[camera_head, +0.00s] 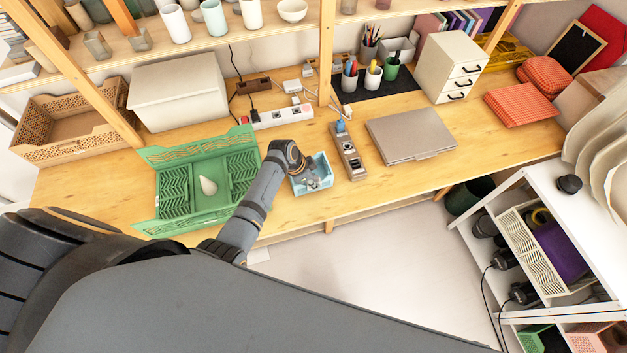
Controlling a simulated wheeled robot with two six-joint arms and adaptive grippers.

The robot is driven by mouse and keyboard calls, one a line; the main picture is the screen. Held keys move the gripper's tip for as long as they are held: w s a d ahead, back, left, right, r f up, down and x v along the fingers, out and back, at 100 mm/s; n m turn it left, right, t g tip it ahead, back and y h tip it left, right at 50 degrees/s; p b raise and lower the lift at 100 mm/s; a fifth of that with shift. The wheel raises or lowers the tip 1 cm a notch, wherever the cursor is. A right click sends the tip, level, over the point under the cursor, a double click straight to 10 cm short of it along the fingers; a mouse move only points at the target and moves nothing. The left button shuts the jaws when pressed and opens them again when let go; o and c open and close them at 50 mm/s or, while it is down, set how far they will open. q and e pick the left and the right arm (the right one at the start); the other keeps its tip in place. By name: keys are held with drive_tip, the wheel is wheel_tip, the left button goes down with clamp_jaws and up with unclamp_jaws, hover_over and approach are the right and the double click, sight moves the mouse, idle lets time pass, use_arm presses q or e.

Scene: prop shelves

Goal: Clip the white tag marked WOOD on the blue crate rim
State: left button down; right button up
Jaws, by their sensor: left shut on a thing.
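The small light blue crate (326,180) stands near the front edge of the wooden table, in the middle of the head view. My left gripper (308,181) is over this crate, pointing down, and covers part of its left side and inside. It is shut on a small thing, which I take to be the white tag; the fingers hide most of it. The WOOD marking cannot be read at this size. Whether the tag touches the rim cannot be told. My right gripper is out of view.
A green crate (163,206) with a pale drop-shaped thing stands just left of my left arm. A narrow wooden holder (347,155) stands close right of the blue crate, then a closed laptop (410,134). A white power strip (283,117) lies behind. A shelf post rises behind.

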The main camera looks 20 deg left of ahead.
use_arm(q)
drive_tip(key=shift+f, duration=0.15)
idle(0.8)
drive_tip(key=c, duration=1.2)
unclamp_jaws()
drive_tip(key=v, duration=1.2)
drive_tip(key=shift+d, duration=0.1)
